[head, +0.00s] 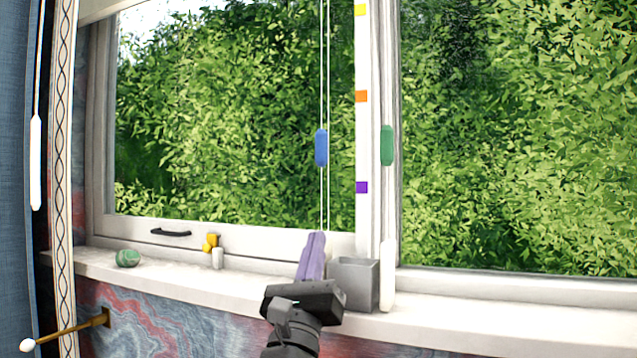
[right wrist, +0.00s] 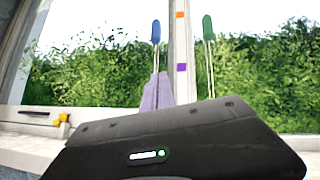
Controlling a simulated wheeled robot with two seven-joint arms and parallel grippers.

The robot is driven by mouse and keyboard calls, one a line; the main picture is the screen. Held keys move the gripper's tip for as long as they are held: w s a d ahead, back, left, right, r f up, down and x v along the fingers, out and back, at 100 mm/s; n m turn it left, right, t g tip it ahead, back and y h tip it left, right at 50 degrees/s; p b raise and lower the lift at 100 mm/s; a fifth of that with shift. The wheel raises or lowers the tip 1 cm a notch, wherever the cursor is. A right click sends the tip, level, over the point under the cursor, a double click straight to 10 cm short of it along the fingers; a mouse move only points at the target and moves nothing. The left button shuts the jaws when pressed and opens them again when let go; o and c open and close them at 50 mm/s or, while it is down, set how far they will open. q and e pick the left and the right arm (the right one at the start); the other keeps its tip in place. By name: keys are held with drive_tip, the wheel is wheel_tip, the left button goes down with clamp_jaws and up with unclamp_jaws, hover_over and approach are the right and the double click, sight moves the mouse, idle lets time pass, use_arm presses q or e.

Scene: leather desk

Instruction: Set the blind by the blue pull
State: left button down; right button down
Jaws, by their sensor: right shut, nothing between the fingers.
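The blue pull (head: 321,148) hangs on thin white cords in front of the left window pane, level between the orange square (head: 361,96) and the purple square (head: 362,187) on the window post. It also shows in the right wrist view (right wrist: 155,32). My right gripper (head: 316,236), with lavender fingers, points up below the blue pull, apart from it. Its fingers are shut and empty, and they also show in the right wrist view (right wrist: 158,78). The cords run down behind or beside the fingertips; I cannot tell which. My left gripper is not in view.
A green pull (head: 387,145) hangs right of the post, with a white weight (head: 387,275) below. A yellow square (head: 361,10) tops the post.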

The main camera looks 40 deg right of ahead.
sight(322, 148)
use_arm(q)
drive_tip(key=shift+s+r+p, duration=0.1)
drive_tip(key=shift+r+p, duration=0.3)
drive_tip(key=shift+p, duration=0.05)
use_arm(e)
drive_tip(key=a+r+x, duration=0.1)
drive_tip(key=r+x, duration=0.1)
drive_tip(key=x, duration=1)
drive_tip(key=shift+a+r, duration=0.2)
drive_tip(key=shift+r, duration=0.05)
